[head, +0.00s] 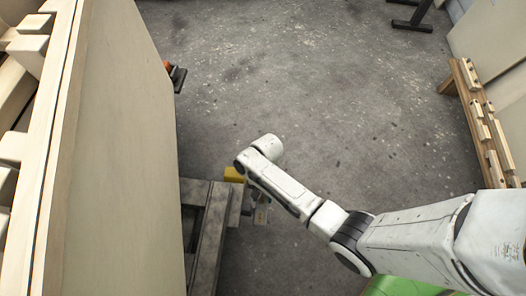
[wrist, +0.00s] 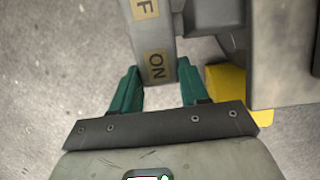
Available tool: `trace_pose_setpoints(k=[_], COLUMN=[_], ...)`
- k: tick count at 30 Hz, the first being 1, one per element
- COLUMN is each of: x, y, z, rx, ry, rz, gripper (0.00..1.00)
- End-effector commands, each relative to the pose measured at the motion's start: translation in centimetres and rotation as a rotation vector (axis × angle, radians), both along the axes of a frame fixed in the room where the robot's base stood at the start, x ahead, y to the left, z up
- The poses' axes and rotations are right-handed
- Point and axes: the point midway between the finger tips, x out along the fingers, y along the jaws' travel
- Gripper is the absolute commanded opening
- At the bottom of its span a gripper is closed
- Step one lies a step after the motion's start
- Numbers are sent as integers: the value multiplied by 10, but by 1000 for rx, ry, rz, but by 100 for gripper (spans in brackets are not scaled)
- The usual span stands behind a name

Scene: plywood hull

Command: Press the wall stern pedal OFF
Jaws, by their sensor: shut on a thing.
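The stern pedal (wrist: 158,40) is a grey bar in the wrist view, with a tan ON label at its near end and a second tan label, cut off by the top edge with an F showing. My gripper (wrist: 157,90) has teal fingers on either side of the ON end and is shut on it. In the head view my arm reaches down to the left, beside a yellow part (head: 234,175) at the end of a grey frame (head: 212,235). The fingers and the pedal are too small and covered to make out there.
A large plywood hull panel (head: 120,150) stands along the left of the head view. A wooden rack (head: 483,120) stands at the right. The concrete floor between is mostly clear. Grey blocks (wrist: 280,50) and a yellow piece (wrist: 228,82) sit close right of the fingers.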

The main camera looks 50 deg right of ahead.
Motion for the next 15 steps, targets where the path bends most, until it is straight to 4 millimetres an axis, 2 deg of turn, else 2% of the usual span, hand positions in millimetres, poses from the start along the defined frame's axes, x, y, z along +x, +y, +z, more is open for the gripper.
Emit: trace_pose_setpoints(k=[15], x=[-5], y=[6], z=[20], rx=[-223], ry=[-162], rz=[4], gripper=[14])
